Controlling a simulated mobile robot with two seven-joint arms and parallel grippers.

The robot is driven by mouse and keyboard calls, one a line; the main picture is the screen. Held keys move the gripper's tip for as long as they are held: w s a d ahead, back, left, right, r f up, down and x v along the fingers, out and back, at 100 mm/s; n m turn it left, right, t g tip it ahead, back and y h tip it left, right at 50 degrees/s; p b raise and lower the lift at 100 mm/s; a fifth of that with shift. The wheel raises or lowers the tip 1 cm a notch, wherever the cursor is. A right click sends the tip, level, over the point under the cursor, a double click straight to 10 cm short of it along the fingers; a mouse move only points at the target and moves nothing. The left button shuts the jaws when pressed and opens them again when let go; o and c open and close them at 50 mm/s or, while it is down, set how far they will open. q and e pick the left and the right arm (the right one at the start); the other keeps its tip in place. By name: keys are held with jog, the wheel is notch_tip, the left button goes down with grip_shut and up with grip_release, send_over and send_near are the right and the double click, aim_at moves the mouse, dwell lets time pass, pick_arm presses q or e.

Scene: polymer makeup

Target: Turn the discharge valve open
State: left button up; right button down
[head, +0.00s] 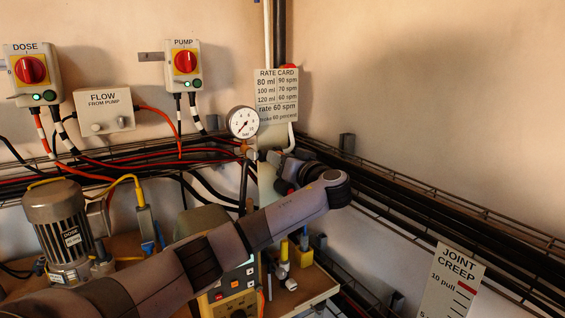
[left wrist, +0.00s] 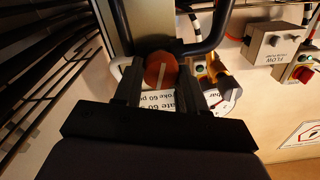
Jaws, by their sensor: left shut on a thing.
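An orange-red round knob (left wrist: 160,70) with a white line across it sits between the fingers of my left gripper (left wrist: 161,90) in the left wrist view. It appears to be the discharge valve's handle; no label for it is readable. The white line stands nearly upright in that picture. The left gripper is shut on this knob. In the head view my left gripper (head: 277,160) is by the pipework below the pressure gauge (head: 242,122), and the wrist hides the knob. My right gripper is in neither view.
The rate card (head: 276,95) hangs just above the gripper. DOSE (head: 32,73) and PUMP (head: 184,65) switch boxes and a FLOW box (head: 104,111) are on the wall. Cable racks (head: 430,210) run right. A motor (head: 62,230) stands at left.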

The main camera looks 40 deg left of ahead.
pick_arm(q)
jog(key=shift+w+d+f+m+p, duration=0.1)
jog(key=shift+m+p, duration=0.05)
jog(key=shift+m, duration=2.2)
jog(key=shift+s+a+f+m+p, duration=0.1)
jog(key=shift+m+p, duration=0.05)
jog(key=shift+m, duration=2.15)
jog(key=shift+w+d+f+m+p, duration=0.1)
jog(key=shift+m+p, duration=0.05)
jog(key=shift+m, duration=2.2)
jog(key=o, duration=1)
jog(key=shift+o, duration=0.2)
jog(key=shift+d, duration=0.1)
